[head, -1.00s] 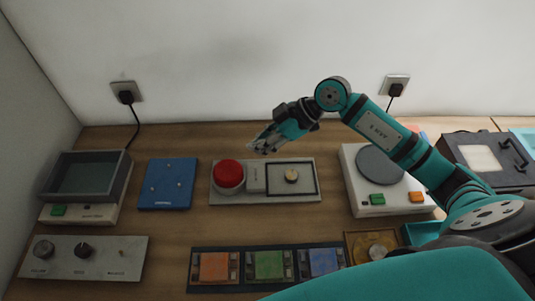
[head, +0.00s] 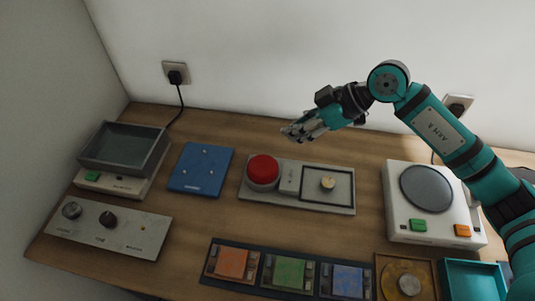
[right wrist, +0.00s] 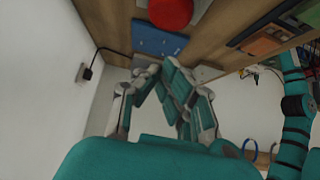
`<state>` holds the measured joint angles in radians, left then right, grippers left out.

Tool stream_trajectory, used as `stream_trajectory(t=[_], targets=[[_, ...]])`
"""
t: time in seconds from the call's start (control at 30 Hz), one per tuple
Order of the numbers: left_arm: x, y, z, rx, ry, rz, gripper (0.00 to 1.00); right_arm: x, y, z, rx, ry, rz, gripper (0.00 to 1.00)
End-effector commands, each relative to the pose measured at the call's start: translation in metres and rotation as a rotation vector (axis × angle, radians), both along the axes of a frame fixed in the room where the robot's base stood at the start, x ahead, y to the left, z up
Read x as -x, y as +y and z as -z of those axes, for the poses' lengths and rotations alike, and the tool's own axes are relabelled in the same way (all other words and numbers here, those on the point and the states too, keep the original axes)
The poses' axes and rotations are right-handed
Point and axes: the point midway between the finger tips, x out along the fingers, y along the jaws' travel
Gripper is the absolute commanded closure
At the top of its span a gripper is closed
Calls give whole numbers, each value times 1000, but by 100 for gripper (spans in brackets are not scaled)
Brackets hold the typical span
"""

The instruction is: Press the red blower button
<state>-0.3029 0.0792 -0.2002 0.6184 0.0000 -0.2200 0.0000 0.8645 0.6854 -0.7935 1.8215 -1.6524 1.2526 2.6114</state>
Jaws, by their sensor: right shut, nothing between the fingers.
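The red blower button (head: 263,170) is a large round dome on the left end of a light grey panel (head: 325,206) in the middle of the bench. It also shows at the top of the right wrist view (right wrist: 171,12). My right gripper (head: 290,134) is shut and empty. In the head view it appears above and a little right of the button, apart from it. In the right wrist view the fingers (right wrist: 163,75) show below the button in the picture. My left gripper is not in view.
A blue board (head: 200,168) lies left of the panel. A tray device (head: 125,150) and a knob panel (head: 108,229) are at the left. A white device with a grey disc (head: 428,188) stands at the right. Coloured modules (head: 285,270) lie in front. A wall rises behind.

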Motion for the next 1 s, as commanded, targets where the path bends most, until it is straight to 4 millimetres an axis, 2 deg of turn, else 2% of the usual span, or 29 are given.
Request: stream_trajectory(t=[0.17, 0.27, 0.6, 0.8, 1.0], targets=[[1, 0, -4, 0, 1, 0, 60, -1, 9, 7, 0, 2, -2, 100], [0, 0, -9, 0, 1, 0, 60, -3, 20, 18, -2, 3, -3, 100], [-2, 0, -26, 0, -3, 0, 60, -13, 70, 69, 0, 2, -1, 100], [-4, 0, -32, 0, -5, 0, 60, -13, 69, 99, 0, 3, 1, 100], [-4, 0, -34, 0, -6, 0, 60, -14, 69, 110, 1, 0, 0, 100]])
